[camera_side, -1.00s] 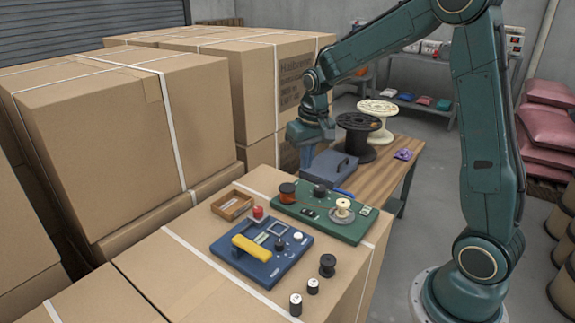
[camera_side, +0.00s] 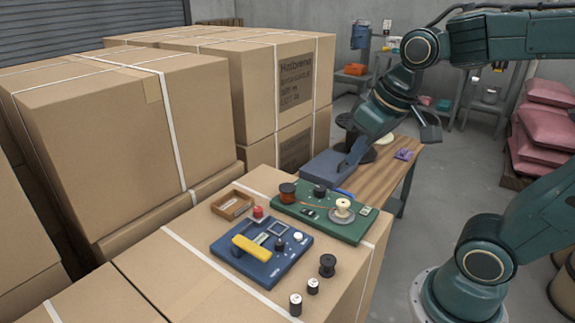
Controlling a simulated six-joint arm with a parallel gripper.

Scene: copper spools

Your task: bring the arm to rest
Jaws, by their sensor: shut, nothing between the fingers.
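My gripper (camera_side: 347,168) is shut and empty. It points down and to the left, its tip in front of the right part of the blue-grey box (camera_side: 320,164) in this view. I cannot tell whether it touches the box. My green arm reaches in from the upper right, bent at the wrist. The green board (camera_side: 345,228) with copper and pale spools lies on the carton, nearer the camera than the gripper. The black large spool (camera_side: 350,122) is partly hidden behind my wrist.
A blue panel (camera_side: 255,265) with a yellow handle, a small wooden tray (camera_side: 232,206) and several small spools share the carton top. Tall strapped cartons (camera_side: 130,130) crowd the left. A wooden bench (camera_side: 385,178) holds a purple item (camera_side: 404,154). Grey floor is open to its right.

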